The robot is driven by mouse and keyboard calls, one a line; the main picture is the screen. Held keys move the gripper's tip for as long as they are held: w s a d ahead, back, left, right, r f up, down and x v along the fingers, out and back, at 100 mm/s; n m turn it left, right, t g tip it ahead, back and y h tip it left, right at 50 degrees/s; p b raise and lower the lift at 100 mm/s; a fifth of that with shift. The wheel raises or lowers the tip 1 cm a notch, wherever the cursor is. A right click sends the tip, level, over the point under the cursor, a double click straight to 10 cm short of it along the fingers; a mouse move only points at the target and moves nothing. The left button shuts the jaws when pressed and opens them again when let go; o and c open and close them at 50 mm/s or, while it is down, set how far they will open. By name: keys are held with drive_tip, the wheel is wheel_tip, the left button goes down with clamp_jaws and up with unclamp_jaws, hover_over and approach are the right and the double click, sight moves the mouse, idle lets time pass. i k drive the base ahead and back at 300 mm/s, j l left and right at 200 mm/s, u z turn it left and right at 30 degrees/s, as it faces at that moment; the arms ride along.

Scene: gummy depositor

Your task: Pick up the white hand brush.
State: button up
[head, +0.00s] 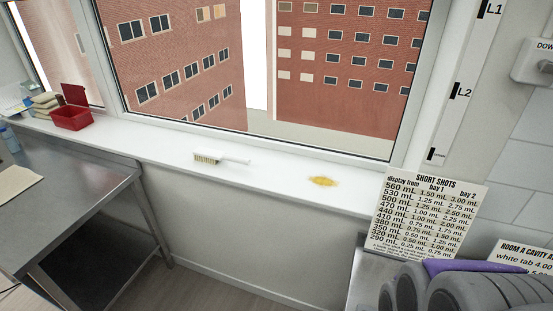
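The white hand brush (221,157) lies on the white window sill, near the middle of the head view. Its pale bristles are at the left end and its white handle points right. Nothing touches it from above.
The window sill (270,172) also holds a red open box (72,117) at the left and a yellow-brown patch (323,181) right of the brush. A steel table (75,185) stands at the left. A "SHORT SHOTS" sign (425,217) stands at the right. Floor shows below the sill.

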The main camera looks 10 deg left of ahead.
sight(209, 156)
drive_tip(key=i+j+z, duration=0.15)
drive_tip(key=j, duration=0.35)
drive_tip(key=j+z, duration=0.15)
drive_tip(key=j, duration=0.35)
drive_tip(key=i+j+z, duration=0.15)
drive_tip(key=j, duration=0.4)
drive_tip(key=i+j+z, duration=0.1)
drive_tip(key=j, duration=0.2)
drive_tip(key=i+j+z, duration=0.25)
drive_tip(key=i+j, duration=0.15)
drive_tip(key=j, duration=0.25)
drive_tip(key=i+j+z, duration=0.1)
drive_tip(key=j, duration=0.25)
